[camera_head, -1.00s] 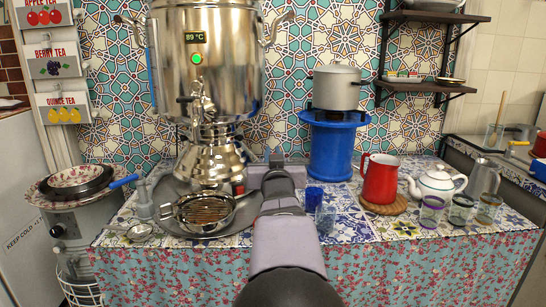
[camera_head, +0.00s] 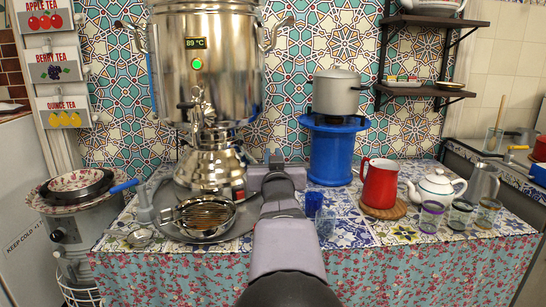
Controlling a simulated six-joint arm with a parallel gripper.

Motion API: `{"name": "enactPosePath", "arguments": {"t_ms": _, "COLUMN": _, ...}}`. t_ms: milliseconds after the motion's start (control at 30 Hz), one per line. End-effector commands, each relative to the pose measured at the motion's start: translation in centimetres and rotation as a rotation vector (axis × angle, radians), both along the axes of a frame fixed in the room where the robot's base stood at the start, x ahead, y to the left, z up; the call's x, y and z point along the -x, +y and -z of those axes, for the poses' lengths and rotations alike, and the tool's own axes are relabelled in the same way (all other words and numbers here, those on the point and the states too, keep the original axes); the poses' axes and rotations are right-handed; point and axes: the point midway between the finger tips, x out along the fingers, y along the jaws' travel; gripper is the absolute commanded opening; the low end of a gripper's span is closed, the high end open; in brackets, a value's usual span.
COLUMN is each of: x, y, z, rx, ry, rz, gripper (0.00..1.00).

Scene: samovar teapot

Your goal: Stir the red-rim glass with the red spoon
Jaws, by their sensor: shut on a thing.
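My gripper (camera_head: 272,160) is seen from behind, in front of the samovar's right side, near the back of the table. Its fingertips are small and close together. What it holds is hidden behind my own wrist, and no red spoon can be made out.
The large samovar (camera_head: 205,90) and a tray with a strainer bowl (camera_head: 205,216) stand left of my arm. A blue stand with a pot (camera_head: 336,93), a red jug (camera_head: 380,184) and a white teapot (camera_head: 437,188) are to the right. The tiles between jug and arm are partly clear.

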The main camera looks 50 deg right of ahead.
Motion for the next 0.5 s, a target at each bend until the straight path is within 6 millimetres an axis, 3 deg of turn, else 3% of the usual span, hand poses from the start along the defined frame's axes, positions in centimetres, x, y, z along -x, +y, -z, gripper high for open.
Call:
{"name": "enactPosePath", "arguments": {"t_ms": 267, "x": 0.0, "y": 0.0, "z": -0.5, "rx": 0.001, "ry": -0.001, "rz": 0.0, "gripper": 0.0}}
{"name": "enactPosePath", "arguments": {"t_ms": 500, "x": 0.0, "y": 0.0, "z": -2.4, "rx": 0.001, "ry": -0.001, "rz": 0.0, "gripper": 0.0}}
